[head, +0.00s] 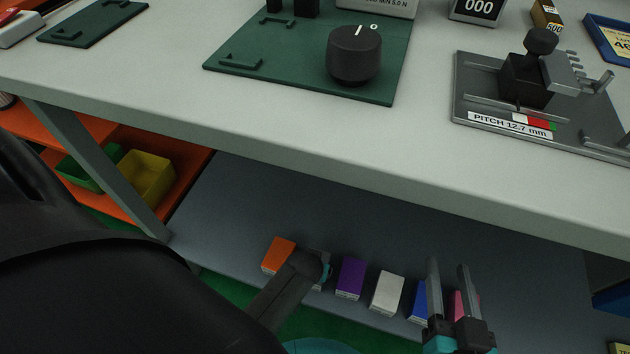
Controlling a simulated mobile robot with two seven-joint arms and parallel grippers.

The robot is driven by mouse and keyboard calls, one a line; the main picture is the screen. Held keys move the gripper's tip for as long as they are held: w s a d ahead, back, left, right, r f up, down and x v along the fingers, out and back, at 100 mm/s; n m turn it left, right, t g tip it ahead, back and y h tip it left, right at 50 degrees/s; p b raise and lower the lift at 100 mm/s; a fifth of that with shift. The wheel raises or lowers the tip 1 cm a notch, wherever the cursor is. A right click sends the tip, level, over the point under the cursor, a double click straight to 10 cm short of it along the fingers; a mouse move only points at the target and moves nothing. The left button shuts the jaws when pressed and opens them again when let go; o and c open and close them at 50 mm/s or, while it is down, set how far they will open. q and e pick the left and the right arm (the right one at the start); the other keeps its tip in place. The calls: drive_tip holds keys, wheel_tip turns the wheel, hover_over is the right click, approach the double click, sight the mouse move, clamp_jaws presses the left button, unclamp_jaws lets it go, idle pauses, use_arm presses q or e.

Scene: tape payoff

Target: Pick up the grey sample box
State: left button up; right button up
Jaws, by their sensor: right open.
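A row of small boxes stands on the lower shelf under the bench. A grey box (321,255) shows only in part between the orange and purple boxes, mostly hidden by a dark link of mine. A pale, whitish box (387,292) stands right of the purple one; I cannot tell for certain which of the two is the grey sample box. My right gripper (448,265) is open, fingers pointing up the picture, in front of the blue and pink boxes and to the right of both candidates. My left gripper cannot be made out.
Orange (279,255), purple (351,278), blue (420,302) and pink (456,303) boxes share the lower shelf (300,200). The bench top (300,125) overhangs it. A bench leg (100,165) and green and yellow bins (147,177) are at left. The shelf behind the row is clear.

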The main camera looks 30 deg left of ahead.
use_arm(q)
drive_tip(key=c, duration=0.6)
drive_tip(key=shift+r, duration=0.15)
